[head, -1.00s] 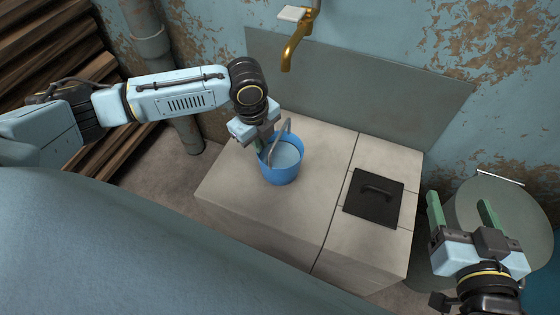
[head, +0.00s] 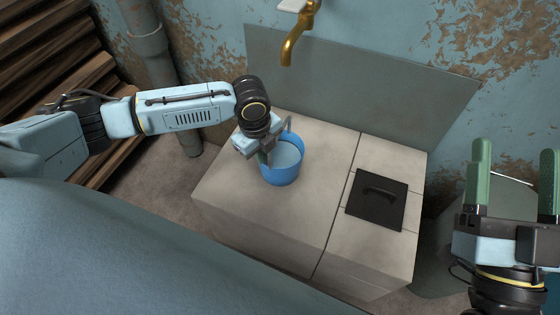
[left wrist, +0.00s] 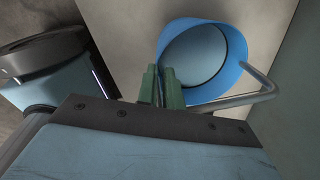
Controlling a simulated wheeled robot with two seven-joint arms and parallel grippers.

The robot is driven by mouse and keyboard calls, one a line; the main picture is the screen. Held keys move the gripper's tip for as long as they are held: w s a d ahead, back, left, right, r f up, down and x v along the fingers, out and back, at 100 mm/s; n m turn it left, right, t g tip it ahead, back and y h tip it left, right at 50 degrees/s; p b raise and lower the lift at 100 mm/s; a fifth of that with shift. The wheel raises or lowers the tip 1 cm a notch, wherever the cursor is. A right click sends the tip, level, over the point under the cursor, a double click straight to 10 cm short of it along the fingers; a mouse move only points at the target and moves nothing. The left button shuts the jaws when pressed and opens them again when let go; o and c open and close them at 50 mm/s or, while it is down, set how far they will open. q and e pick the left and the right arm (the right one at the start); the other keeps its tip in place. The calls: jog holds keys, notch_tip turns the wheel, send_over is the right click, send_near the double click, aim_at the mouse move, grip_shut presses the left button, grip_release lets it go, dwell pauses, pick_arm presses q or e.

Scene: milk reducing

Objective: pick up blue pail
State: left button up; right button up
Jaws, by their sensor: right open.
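The blue pail (head: 283,174) stands upright on the pale counter, with a grey inside and a grey wire handle (head: 289,126). My left gripper (head: 264,155) reaches down at the pail's left side. In the left wrist view its two green fingers (left wrist: 160,88) are close together at the rim of the pail (left wrist: 233,72). The handle (left wrist: 255,97) runs from the right into the fingers, which look shut on it; the exact contact is partly hidden. My right gripper (head: 515,172) is open and empty at the right edge, away from the pail.
The pale counter (head: 232,192) is clear around the pail. A black lid with a handle (head: 377,201) lies on its right part. A brass tap (head: 298,38) juts from the wall behind. A pipe (head: 153,50) and wooden slats (head: 60,60) are at left.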

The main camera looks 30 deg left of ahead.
pick_arm(q)
notch_tip(320, 180, down, 2)
jog(key=shift+w+f+b, duration=0.1)
jog(key=shift+f+b, duration=0.15)
jog(key=shift+b, duration=0.2)
pick_arm(e)
jog(key=shift+s+d+r+t+y, duration=0.15)
jog(key=shift+s+r+t, duration=0.15)
jog(key=shift+t, duration=0.2)
jog(key=shift+s+r+t+y, duration=0.15)
jog(key=shift+s+r+t, duration=0.1)
jog(key=shift+t, duration=0.25)
pick_arm(q)
grip_shut()
jog(key=shift+w+r, duration=0.1)
jog(key=shift+r, duration=0.05)
jog(key=shift+r, duration=0.1)
pick_arm(e)
jog(key=shift+w, duration=0.1)
